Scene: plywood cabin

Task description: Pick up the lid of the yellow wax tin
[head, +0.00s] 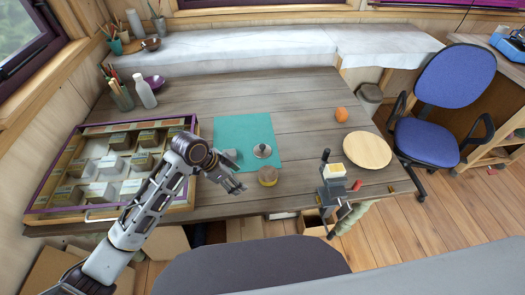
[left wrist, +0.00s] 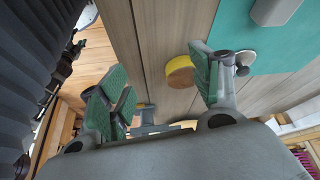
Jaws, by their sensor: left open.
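A small round yellow tin (head: 267,177) with a tan-brown top stands on the wooden table near its front edge. It also shows in the left wrist view (left wrist: 180,73), partly hidden by one finger. I cannot tell whether its tan top is the lid. My left gripper (head: 238,184) is open and empty, just left of the tin in the head view. In the left wrist view its fingers (left wrist: 158,84) are spread, and the tin lies beyond the right-hand finger. My right gripper is not in view.
A teal mat (head: 232,128) bears a round metal piece with a knob (head: 262,151) and a grey block (head: 229,155). A vise (head: 335,190) stands right of the tin. A compartment tray (head: 65,208) fills the left side.

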